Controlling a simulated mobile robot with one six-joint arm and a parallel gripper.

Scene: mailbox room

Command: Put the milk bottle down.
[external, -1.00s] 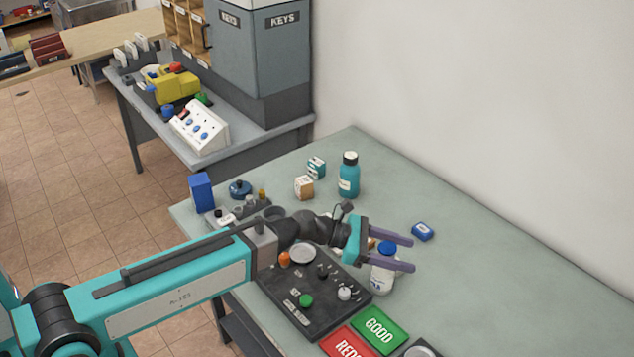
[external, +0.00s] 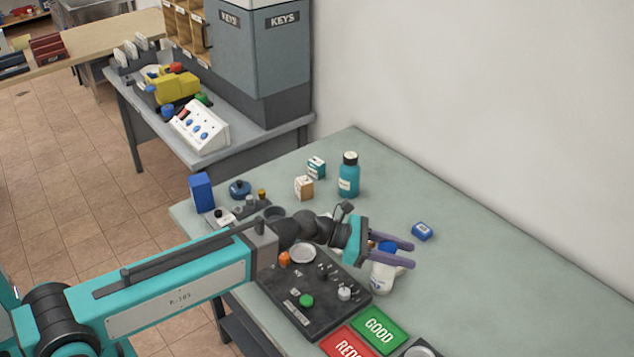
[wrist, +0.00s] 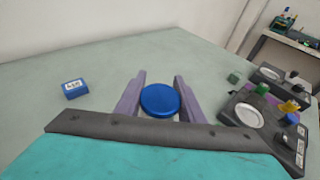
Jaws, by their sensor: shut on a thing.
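The milk bottle (external: 382,279) is white with a blue cap, at the right side of the dark panel in the external view. My gripper (external: 411,255) is shut on it, with the purple fingers on either side near its top. One finger hides part of the bottle and cap. In the wrist view the blue cap (wrist: 160,100) sits between the two fingers (wrist: 159,82). The bottle's base is close to the table top (external: 480,270); I cannot tell whether it touches.
A dark control panel (external: 290,310) with knobs lies left of the bottle. Green GOOD (external: 379,326) and red REDO (external: 348,343) plates are in front. A small blue box (external: 422,231) and a teal bottle (external: 349,176) stand behind. The table's right side is clear.

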